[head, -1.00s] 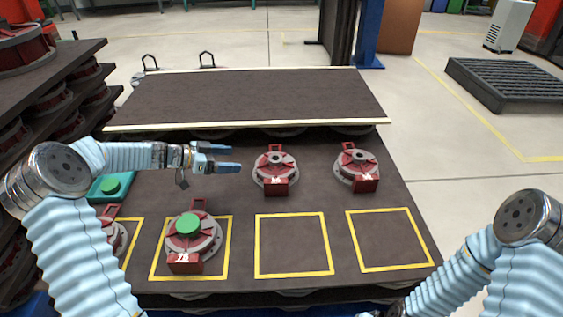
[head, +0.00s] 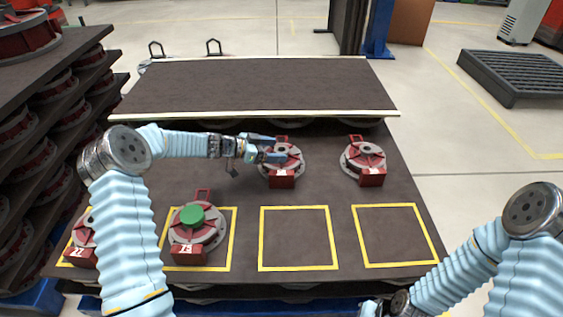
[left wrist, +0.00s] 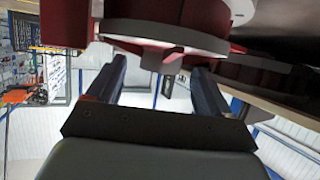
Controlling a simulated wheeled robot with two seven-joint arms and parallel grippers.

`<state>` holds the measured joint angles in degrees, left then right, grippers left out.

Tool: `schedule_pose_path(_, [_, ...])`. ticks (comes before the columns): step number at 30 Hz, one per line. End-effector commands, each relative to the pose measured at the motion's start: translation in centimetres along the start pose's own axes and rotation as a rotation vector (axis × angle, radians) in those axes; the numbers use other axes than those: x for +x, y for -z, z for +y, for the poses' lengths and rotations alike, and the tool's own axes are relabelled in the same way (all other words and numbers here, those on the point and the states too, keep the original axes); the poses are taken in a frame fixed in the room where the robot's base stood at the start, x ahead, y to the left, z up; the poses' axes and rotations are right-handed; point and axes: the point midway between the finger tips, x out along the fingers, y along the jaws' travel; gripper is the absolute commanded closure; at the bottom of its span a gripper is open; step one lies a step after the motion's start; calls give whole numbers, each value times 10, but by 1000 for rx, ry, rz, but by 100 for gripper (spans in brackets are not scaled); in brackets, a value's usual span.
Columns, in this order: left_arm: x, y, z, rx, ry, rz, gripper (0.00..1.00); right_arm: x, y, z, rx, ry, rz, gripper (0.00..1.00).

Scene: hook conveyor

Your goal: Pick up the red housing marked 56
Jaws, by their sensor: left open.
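A red and grey round housing (head: 286,163) sits on the dark table, just left of a second red housing (head: 364,157). Their white labels are too small to read surely, so I cannot tell which is marked 56. My left gripper (head: 271,148) is open, its fingers at the upper left part of the nearer housing. In the left wrist view its two fingers (left wrist: 160,85) stand apart, with the red and grey housing (left wrist: 165,38) close ahead, partly between them. I cannot tell whether they touch it. My right arm shows at lower right; its fingers are not clearly seen.
A housing with a green top (head: 197,228) stands in a yellow outlined square at front left, beside another housing (head: 84,240). Two yellow squares (head: 298,238) at front right are empty. A raised dark shelf (head: 255,88) lies behind. Stacked housings (head: 40,160) stand at left.

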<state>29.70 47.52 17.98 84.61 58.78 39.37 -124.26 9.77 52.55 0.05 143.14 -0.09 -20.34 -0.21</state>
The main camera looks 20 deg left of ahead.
Motion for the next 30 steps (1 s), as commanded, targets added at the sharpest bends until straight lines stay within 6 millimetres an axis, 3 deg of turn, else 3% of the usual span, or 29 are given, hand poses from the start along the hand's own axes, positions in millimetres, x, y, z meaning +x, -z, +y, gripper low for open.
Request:
schedule_pose_path(3, [12, 0, 0, 1, -1, 0, 20, -1, 0, 0, 0, 0, 0, 100])
schedule_pose_path(8, [12, 0, 0, 1, 0, 0, 20, -1, 0, 0, 0, 0, 0, 100])
schedule_pose_path(24, [11, 0, 0, 0, 0, 0, 99, -1, 0, 0, 0, 0, 0, 100])
schedule_pose_path(30, [11, 0, 0, 0, 1, 0, 100, -1, 0, 0, 0, 0, 0, 100])
